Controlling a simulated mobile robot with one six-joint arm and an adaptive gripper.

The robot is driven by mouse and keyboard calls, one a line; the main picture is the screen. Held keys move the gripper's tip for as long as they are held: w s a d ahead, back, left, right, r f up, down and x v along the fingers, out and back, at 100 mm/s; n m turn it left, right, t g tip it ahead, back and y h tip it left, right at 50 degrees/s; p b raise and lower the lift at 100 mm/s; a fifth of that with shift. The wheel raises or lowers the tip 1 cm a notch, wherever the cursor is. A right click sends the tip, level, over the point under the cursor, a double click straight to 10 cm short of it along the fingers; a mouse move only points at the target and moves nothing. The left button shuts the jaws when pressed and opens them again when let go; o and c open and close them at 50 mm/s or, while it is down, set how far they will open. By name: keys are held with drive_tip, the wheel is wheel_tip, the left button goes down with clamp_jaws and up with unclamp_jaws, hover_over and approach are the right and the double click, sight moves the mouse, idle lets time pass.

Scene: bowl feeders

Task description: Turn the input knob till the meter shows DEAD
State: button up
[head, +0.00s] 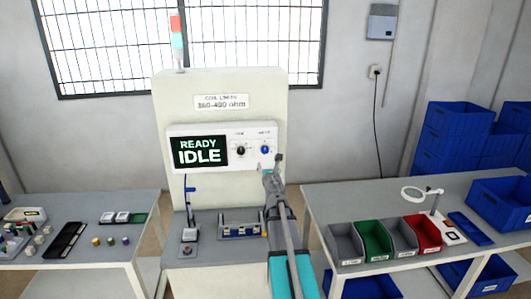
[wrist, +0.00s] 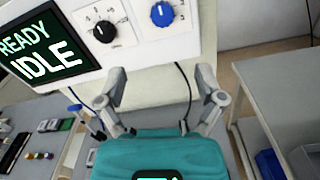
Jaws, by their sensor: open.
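The meter screen (head: 200,151) on the white panel reads READY IDLE in the head view. It also shows at the left of the wrist view (wrist: 42,48). A black knob (head: 241,151) and a blue knob (head: 265,149) sit right of the screen; their small labels are too blurred to read surely. In the wrist view the black knob (wrist: 104,31) is left of the blue knob (wrist: 162,13). My gripper (wrist: 162,80) is open and empty, its fingers below the blue knob and apart from it. In the head view my gripper (head: 272,162) partly covers the panel's lower right.
A sign (head: 221,102) above the panel reads 360-400 ohm. A left table (head: 80,203) holds small parts. A right table (head: 330,205) holds several coloured bins and a magnifier (head: 416,193). Blue crates (head: 455,135) stand at the far right. A fixture (head: 240,230) sits below the panel.

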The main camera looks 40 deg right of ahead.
sight(265, 151)
drive_tip(key=x, duration=1.3)
drive_tip(key=shift+w+d+r, duration=0.1)
drive_tip(key=shift+d, duration=0.15)
drive_tip(key=c, duration=1.1)
